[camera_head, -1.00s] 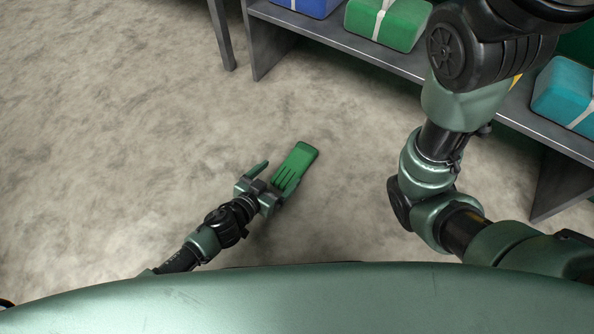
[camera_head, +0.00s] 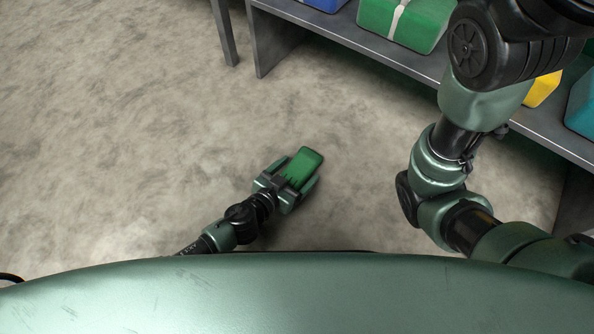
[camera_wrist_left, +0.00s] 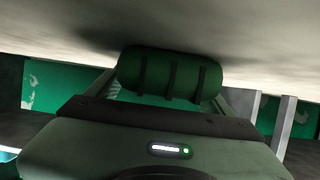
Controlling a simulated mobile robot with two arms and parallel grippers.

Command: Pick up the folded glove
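The folded green glove (camera_head: 305,162) lies on the grey floor left of my right arm in the head view. My left gripper (camera_head: 294,176) is at the glove's near end, with one finger on each side of it. The fingers look spread, and I see no clear grip on the glove. In the left wrist view the glove (camera_wrist_left: 168,75) shows as a rolled green shape with dark stripes, between the two fingers (camera_wrist_left: 172,95). My right arm is in the head view, but its gripper is out of sight.
A low grey metal shelf (camera_head: 345,37) stands at the back right. It holds a green bundle (camera_head: 425,22) with a white band and a yellow item (camera_head: 542,90). The floor (camera_head: 110,120) to the left is clear.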

